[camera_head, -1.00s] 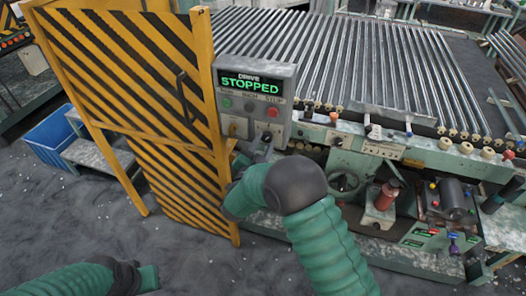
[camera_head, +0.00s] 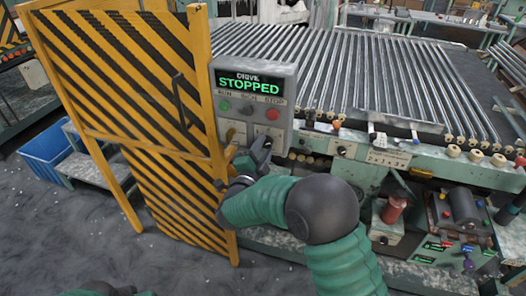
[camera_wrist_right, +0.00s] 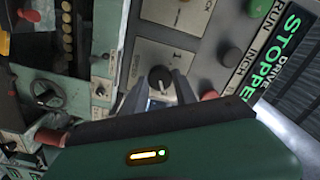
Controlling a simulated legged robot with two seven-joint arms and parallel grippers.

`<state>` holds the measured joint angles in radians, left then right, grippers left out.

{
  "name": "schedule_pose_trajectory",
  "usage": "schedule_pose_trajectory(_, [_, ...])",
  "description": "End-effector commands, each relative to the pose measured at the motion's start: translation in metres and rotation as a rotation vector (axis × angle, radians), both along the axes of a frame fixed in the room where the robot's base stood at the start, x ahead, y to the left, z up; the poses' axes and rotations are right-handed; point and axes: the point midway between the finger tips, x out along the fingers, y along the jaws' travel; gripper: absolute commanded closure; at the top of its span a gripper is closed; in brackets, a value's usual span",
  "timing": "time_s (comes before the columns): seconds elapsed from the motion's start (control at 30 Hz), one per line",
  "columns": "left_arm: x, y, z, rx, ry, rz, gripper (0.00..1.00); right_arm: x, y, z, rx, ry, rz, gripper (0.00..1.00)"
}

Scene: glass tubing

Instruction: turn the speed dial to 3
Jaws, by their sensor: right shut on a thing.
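The grey control box (camera_head: 286,75) has a display reading STOPPED in green above a row of RUN, INCH and STOP buttons. My right gripper (camera_head: 262,146) is at its lower face. A small dial (camera_head: 342,151) beside a plate with digits (camera_head: 388,159) is on the machine's front rail, apart from the gripper. Which digit it points to is too small to tell. Only a bit of my left arm shows.
A yellow-and-black striped gate (camera_head: 130,80) stands close left of the control box. Steel rollers (camera_head: 340,70) lie behind it. Grey floor (camera_head: 180,265) in front is open.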

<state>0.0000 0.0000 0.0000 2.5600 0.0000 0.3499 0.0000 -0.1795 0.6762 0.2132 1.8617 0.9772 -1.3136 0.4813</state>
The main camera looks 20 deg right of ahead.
Motion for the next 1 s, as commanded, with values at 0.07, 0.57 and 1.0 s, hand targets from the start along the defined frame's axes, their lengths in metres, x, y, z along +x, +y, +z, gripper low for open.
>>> schedule_pose_trajectory(0.07, [0.0, 0.0, 0.0, 0.0, 0.0, 0.0, 1.0, 0.003, -0.002, 0.007, -0.001, -0.018, -0.001, 1.0])
schedule_pose_trajectory(0.57, [0.0, 0.0, 0.0, 0.0, 0.0, 0.0, 1.0, 0.001, 0.0, 0.004, -0.002, -0.01, 0.0, 0.45])
schedule_pose_trajectory(1.0, [0.0, 0.0, -0.005, 0.0, 0.0, 0.0, 1.0, -0.031, 0.024, 0.001, -0.001, -0.004, 0.006, 0.45])
